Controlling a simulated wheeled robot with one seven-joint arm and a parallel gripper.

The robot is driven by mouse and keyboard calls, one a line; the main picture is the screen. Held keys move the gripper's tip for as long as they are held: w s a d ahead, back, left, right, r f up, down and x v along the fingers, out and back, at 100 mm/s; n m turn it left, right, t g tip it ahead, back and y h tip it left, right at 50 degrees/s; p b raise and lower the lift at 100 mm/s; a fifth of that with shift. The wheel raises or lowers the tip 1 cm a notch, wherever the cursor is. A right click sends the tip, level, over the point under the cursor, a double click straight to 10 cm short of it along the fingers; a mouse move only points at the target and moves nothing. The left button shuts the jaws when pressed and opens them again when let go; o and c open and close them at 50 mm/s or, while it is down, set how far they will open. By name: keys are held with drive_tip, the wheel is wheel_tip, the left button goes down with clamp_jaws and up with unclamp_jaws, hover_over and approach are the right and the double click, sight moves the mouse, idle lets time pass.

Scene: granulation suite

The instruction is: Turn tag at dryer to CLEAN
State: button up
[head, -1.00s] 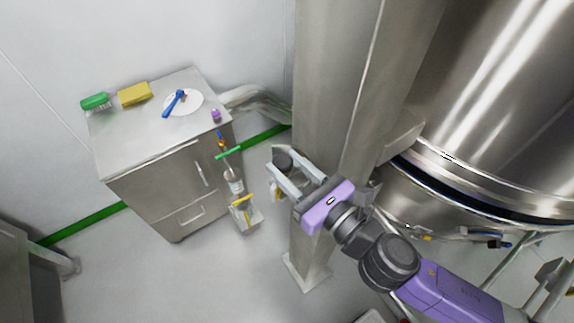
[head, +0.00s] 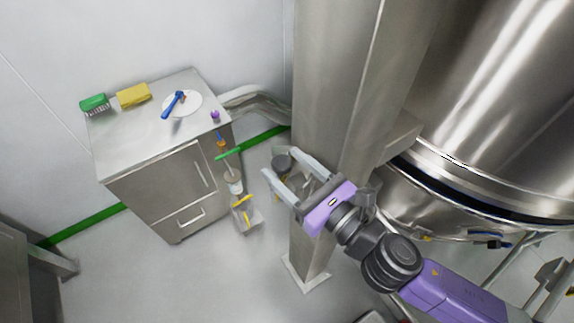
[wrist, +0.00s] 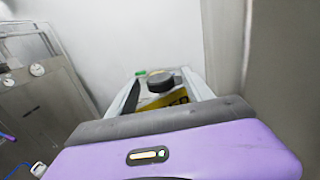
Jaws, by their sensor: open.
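My gripper (head: 280,164) is open beside the steel column, with its two pale fingers spread and pointing up and left. A dark round knob (head: 282,162) shows at the fingertips. In the wrist view the knob (wrist: 160,80) appears between the fingers of my gripper (wrist: 158,78). A yellow tag (wrist: 163,101) with partly hidden black letters shows below the knob, between the fingers. I can read only its last letters, about "ER". Contact between fingers and tag cannot be told.
The steel column (head: 335,110) stands close to my gripper. The big steel vessel (head: 500,120) fills the right. A steel cabinet (head: 130,140) at left carries a green brush (head: 95,102), a yellow sponge (head: 134,95) and a white plate (head: 190,101).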

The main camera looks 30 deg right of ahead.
drive_tip(key=s+b, duration=0.1)
drive_tip(key=s, duration=0.1)
drive_tip(key=s+b, duration=0.1)
drive_tip(key=s, duration=0.1)
drive_tip(key=s+d, duration=0.1)
drive_tip(key=s, duration=0.1)
drive_tip(key=shift+f+b, duration=0.2)
drive_tip(key=shift+b, duration=0.2)
drive_tip(key=shift+s+r, duration=0.2)
drive_tip(key=shift+s, duration=0.5)
